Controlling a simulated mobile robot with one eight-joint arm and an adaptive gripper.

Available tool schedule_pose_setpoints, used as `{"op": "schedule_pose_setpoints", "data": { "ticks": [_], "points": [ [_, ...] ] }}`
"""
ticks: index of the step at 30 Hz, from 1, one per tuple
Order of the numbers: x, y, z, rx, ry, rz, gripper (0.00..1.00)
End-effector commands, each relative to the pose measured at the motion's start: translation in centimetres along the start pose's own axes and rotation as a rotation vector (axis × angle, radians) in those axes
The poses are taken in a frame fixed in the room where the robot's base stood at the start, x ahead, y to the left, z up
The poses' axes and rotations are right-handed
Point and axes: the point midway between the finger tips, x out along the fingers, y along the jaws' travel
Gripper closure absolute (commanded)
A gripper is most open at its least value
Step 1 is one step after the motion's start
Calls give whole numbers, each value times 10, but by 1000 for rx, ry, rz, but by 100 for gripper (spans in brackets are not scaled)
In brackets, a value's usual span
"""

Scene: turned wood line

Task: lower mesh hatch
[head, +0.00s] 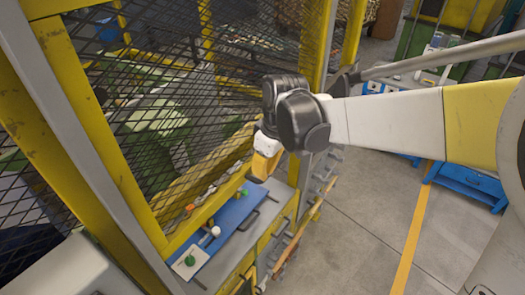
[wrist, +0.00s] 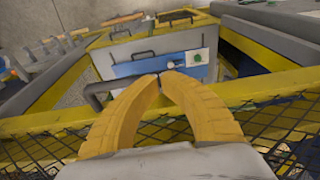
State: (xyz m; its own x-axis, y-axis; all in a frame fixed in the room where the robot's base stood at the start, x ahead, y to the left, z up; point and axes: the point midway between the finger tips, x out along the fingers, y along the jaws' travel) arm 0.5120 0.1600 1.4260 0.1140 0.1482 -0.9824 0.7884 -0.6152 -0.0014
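The mesh hatch is a black wire panel in a yellow frame. In the head view its mesh (head: 165,95) stands at the left, and in the wrist view its mesh (wrist: 270,118) runs under a yellow rail (wrist: 270,82). A dark grey bar handle (wrist: 115,86) rises at the rail. My gripper (wrist: 162,80) has its yellow fingers drawn together around this handle, with the tips nearly meeting; the fingers hide its right part. In the head view my gripper (head: 262,168) is beside the hatch's lower right, above the bench, and the handle is hidden.
Below is a grey bench with a blue panel (head: 238,208), a white plate (head: 190,262) with a green button, and a white knob (head: 215,231). Yellow posts (head: 320,60) frame the cell.

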Motion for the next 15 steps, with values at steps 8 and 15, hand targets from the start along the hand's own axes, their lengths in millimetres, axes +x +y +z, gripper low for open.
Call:
{"op": "schedule_pose_setpoints", "data": {
  "ticks": [8,15],
  "points": [
    [79,0,16,0,-1,0,100],
    [165,0,32,0,-1,0,100]
  ]
}}
